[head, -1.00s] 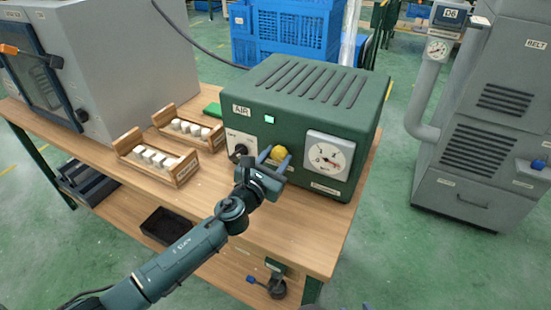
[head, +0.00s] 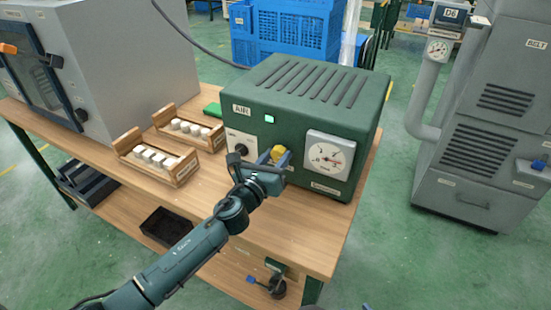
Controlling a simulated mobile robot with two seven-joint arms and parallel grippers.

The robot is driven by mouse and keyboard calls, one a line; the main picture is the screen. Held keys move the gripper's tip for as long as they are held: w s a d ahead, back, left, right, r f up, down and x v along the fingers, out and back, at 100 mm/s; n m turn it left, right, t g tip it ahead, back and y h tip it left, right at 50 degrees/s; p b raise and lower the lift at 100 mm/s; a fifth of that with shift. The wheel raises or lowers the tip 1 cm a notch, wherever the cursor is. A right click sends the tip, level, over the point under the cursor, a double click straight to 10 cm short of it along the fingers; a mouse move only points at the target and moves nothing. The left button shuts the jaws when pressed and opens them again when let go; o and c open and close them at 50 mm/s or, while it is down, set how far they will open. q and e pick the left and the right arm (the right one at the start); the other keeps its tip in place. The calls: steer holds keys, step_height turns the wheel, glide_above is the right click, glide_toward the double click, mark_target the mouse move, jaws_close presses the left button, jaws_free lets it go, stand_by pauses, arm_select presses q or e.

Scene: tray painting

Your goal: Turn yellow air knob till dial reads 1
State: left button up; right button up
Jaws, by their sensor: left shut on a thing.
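The green air unit (head: 350,95) stands on the wooden table, with an "AIR" label and a lit green square on its front. The yellow air knob (head: 278,153) is on its front face, left of the white dial (head: 329,155). My left gripper (head: 278,157) is shut on the yellow knob, its fingers on either side of it. The dial has a pointer and figures, but they are too small to read for certain. A black knob (head: 240,150) on a white plate sits left of my gripper. My right gripper is not in view.
Two wooden racks of white pieces (head: 155,157) stand left of the unit. A grey machine (head: 115,60) is at the table's far left, and a black tray (head: 168,227) lies on the lower shelf. The table front is clear.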

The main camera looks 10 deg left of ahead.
arm_select(q)
steer(key=n, duration=0.3)
steer(key=shift+n, duration=0.4)
steer(key=n, duration=0.3)
steer(key=shift+n, duration=0.3)
steer(key=n, duration=0.3)
steer(key=shift+n, duration=0.3)
steer(key=n, duration=0.3)
steer(key=shift+n+p, duration=0.3)
steer(key=n+p, duration=0.1)
steer(key=n, duration=0.5)
steer(key=n+p, duration=0.1)
steer(key=n, duration=0.5)
steer(key=shift+f+p, duration=0.15)
steer(key=shift+p, duration=0.25)
steer(key=shift+n, duration=0.3)
steer(key=o, duration=1)
